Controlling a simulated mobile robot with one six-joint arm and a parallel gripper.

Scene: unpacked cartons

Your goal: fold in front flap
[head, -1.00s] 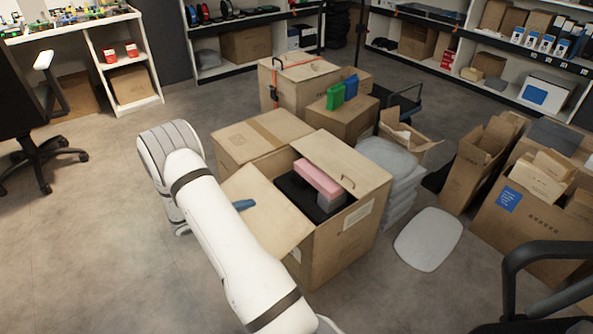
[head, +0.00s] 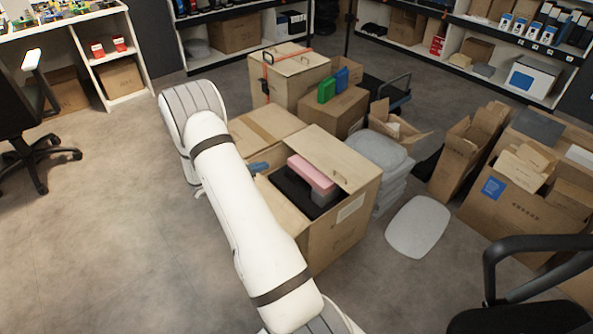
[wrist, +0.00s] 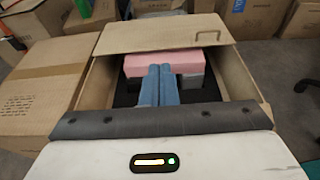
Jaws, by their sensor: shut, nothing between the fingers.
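The open brown carton (head: 335,235) stands on the floor right of my arm in the head view. One flap (head: 336,152) with a handle mark lies over its far right part; it shows at the far side in the wrist view (wrist: 165,36). A pink block (head: 312,174) and a grey item lie on the black inside, also in the wrist view (wrist: 195,62). My gripper (wrist: 160,68) has its blue fingers together and empty, over the opening in the wrist view. In the head view its blue part (head: 258,167) shows beside my arm. The near left flap is mostly hidden by my arm.
A closed carton (head: 268,124) adjoins the open one at the back left. Grey stacked bags (head: 378,160) stand close at its right, and a grey flat pad (head: 418,227) lies on the floor. Open floor lies at the left.

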